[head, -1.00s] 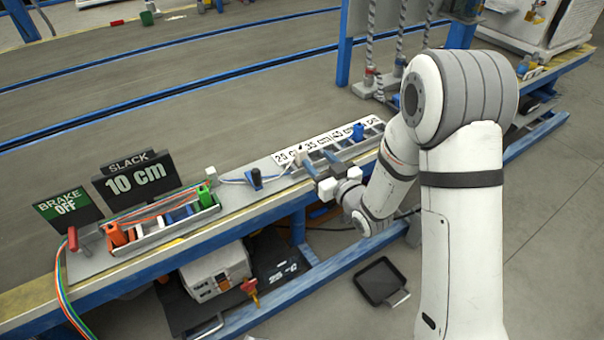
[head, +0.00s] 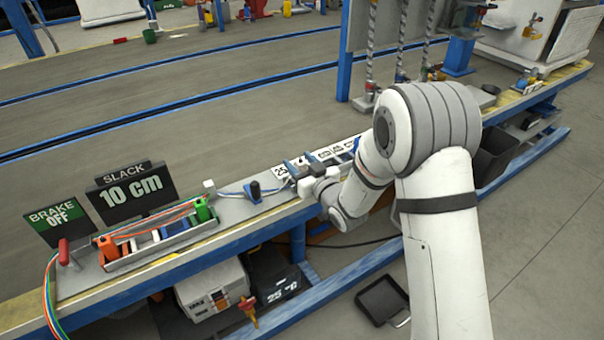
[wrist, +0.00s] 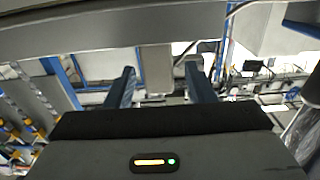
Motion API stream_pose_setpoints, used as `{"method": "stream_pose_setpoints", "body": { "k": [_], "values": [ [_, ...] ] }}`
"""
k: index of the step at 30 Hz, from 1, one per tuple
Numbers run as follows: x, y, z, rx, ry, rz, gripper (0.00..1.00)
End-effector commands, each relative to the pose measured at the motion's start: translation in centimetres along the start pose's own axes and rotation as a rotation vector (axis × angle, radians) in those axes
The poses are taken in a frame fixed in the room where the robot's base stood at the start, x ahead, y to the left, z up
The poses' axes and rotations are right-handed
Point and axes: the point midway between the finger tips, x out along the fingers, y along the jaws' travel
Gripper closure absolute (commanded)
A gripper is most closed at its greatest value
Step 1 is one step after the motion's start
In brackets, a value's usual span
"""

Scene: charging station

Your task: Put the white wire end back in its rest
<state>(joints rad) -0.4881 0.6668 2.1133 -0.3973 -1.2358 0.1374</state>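The white wire end cannot be clearly identified near the fingers. A thin pale and blue wire (head: 232,192) runs along the bench towards the gripper, past a dark upright clip (head: 255,191). The rack (head: 150,257) at the left holds orange, blue, white and green pieces.
A white block (head: 209,186) stands beside the rack. A red handle (head: 64,252) is at the left end. The grey belt surface behind is mostly clear.

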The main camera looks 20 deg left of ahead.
Motion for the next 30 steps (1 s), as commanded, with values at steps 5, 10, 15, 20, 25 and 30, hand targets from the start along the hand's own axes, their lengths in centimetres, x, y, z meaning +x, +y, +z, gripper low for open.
{"method": "stream_pose_setpoints", "body": {
  "k": [5,10,15,20,25,30],
  "values": [
    [0.0,0.0,0.0,0.000,0.000,0.000,0.65],
    [0.0,-0.1,0.0,0.000,0.000,-0.001,0.79],
    [0.0,-0.1,0.0,0.000,-0.001,-0.001,0.93],
    [0.0,-0.1,0.0,0.000,0.000,-0.001,0.99],
    [0.0,-0.1,-0.3,-0.001,0.000,-0.002,0.99],
    [0.0,-0.1,-3.0,-0.002,0.002,-0.002,0.99]
  ]
}}
